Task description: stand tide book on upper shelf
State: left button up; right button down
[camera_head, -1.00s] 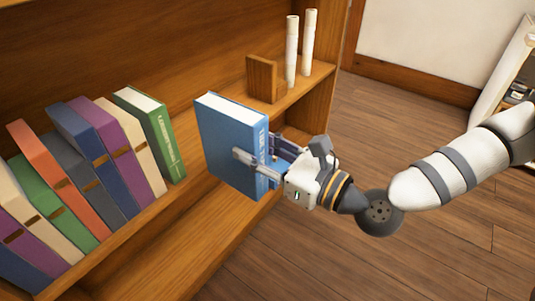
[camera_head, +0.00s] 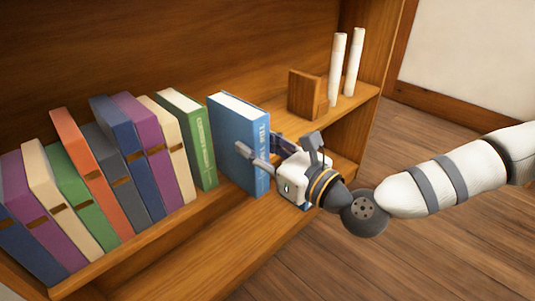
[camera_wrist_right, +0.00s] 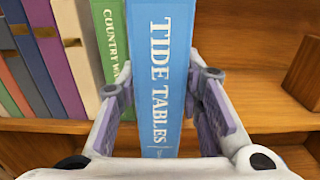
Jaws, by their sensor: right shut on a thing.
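The blue tide book (camera_head: 235,135) is upright at the upper shelf (camera_head: 225,229), just right of the green book (camera_head: 190,136). Its spine reads "TIDE TABLES" in the right wrist view (camera_wrist_right: 162,75). My right gripper (camera_head: 263,157) is shut on the book, one finger along each side of the spine. In the wrist view the fingers (camera_wrist_right: 165,112) flank the book, and the green book (camera_wrist_right: 113,45) stands close on its left. My left gripper is not in view.
Several books (camera_head: 100,180) lean in a row to the left. A wooden bookend (camera_head: 305,94) and two white rolls (camera_head: 345,68) stand at the right end of the shelf, with free shelf between them and the blue book. A lower shelf lies below.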

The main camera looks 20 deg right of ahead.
jog(key=b+x, duration=0.1)
jog(key=x, duration=0.2)
jog(key=shift+w+a, duration=0.15)
jog(key=shift+s+a+f, duration=0.3)
jog(key=shift+s+a, duration=0.1)
jog(key=shift+a, duration=0.4)
jog(key=c, duration=1.1)
grip_release()
